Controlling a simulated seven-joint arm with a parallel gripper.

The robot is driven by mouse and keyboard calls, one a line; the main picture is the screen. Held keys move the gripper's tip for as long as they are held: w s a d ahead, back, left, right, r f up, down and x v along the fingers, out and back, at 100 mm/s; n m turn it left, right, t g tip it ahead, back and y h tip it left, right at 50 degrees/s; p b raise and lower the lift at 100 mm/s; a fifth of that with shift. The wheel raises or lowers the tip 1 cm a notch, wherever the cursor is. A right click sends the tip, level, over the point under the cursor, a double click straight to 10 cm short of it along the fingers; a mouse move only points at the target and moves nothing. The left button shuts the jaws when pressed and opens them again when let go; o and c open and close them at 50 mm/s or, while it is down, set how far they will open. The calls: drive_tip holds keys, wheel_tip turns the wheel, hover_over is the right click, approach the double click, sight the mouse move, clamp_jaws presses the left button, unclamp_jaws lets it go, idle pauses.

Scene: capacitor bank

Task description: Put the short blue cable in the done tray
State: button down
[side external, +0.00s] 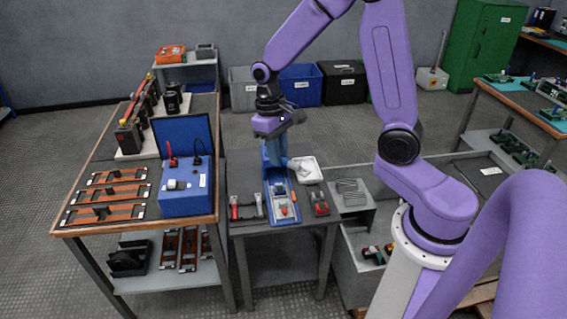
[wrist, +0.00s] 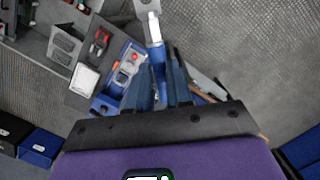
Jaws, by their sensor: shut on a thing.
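My gripper (wrist: 161,85) is shut on a blue thing (wrist: 158,70) between its dark fingers, which looks like the short blue cable. A pale, silvery end of it (wrist: 153,25) sticks out past the fingertips. In the side view my gripper (side external: 274,150) hangs above the back of the middle table, and the held thing cannot be told apart from the fingers there. A white tray (side external: 314,174) stands on that table, and it also shows in the wrist view (wrist: 83,80). No readable label shows which tray is the done tray.
A blue panel with a red knob (side external: 283,208) lies below my gripper. A red-and-black tool (side external: 320,204) and red-handled tools (side external: 235,207) flank it. A blue case with open lid (side external: 186,190) stands on the left bench. A grey slotted stand (side external: 352,195) is to the right.

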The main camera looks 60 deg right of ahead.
drive_tip(key=shift+w+d+r, duration=0.2)
drive_tip(key=shift+w+r, duration=0.05)
drive_tip(key=shift+r, duration=0.3)
drive_tip(key=w+d+n+h, duration=0.1)
drive_tip(key=w+d+n, duration=0.5)
drive_tip(key=d+n, duration=0.1)
drive_tip(key=n+t, duration=0.3)
drive_tip(key=n, duration=1.7)
hover_over(309, 167)
drive_tip(key=s+a, duration=0.3)
drive_tip(key=a, duration=0.1)
drive_tip(key=shift+w+a+f, duration=0.1)
drive_tip(key=shift+w+f, duration=0.05)
drive_tip(key=shift+f, duration=8.45)
drive_tip(key=shift+w+a+f, duration=0.1)
drive_tip(key=shift+w+f, duration=0.05)
drive_tip(key=shift+f, duration=8.4)
drive_tip(key=shift+f, duration=0.6)
drive_tip(key=c, duration=0.9)
unclamp_jaws()
drive_tip(key=shift+c, duration=0.2)
